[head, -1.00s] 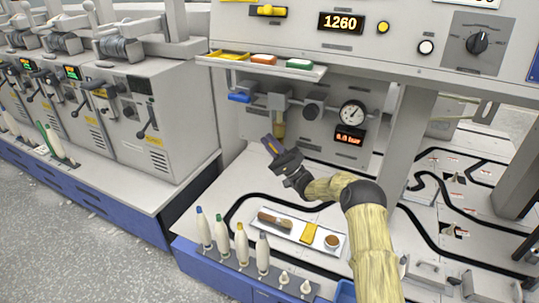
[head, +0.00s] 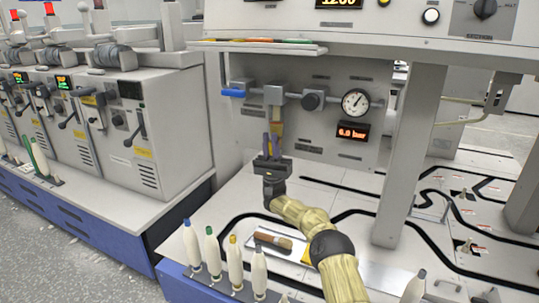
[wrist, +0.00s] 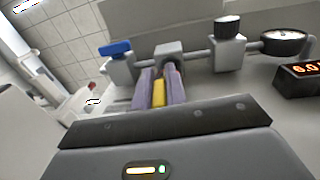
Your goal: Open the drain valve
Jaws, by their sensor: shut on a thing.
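A pipe on the grey panel carries a grey block (head: 274,95) with a yellow bowl-like part (head: 277,129) hanging under it. My gripper (head: 271,143) comes from below with its purple fingers pointing up and is shut on the lower end of this yellow part. In the wrist view, the yellow part (wrist: 160,93) shows between the two fingers (wrist: 160,88), under the grey block (wrist: 170,52). I cannot make out the drain valve as a separate piece; the fingers hide the bottom of the yellow part.
A blue lever (head: 233,93) is left of the block; a dark knob (head: 311,101) and a gauge (head: 355,102) are right. The display (head: 352,132) reads 6.0 bar. A shelf (head: 255,46) overhangs above.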

